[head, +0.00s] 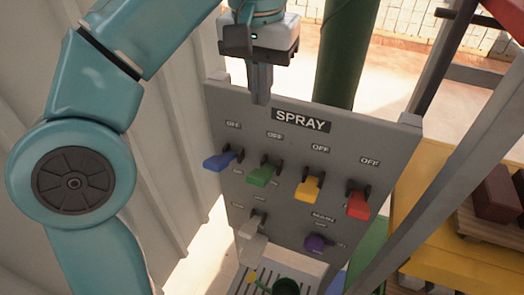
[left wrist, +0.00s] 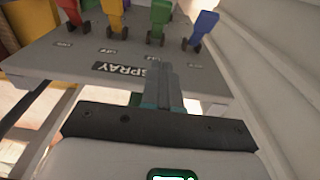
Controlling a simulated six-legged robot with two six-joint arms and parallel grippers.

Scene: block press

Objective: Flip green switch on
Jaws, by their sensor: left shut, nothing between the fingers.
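The green switch (head: 263,174) is on the grey SPRAY panel (head: 225,110), second from the left in the upper row, its lever tilted down and to the left. It also shows in the left wrist view (left wrist: 159,17) near the top edge. An OFF label sits above it in the head view. My left gripper (head: 260,98) is shut and empty at the panel's top edge, above the green switch and apart from it. In the left wrist view its fingers (left wrist: 165,90) point toward the panel. My right gripper is not in view.
A blue switch (head: 220,160) is left of the green one; yellow (head: 308,188) and red (head: 358,204) switches are right. White (head: 252,240) and purple (head: 316,243) switches sit below. A corrugated wall (head: 180,130) is close on the left; a metal post (head: 440,180) stands right.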

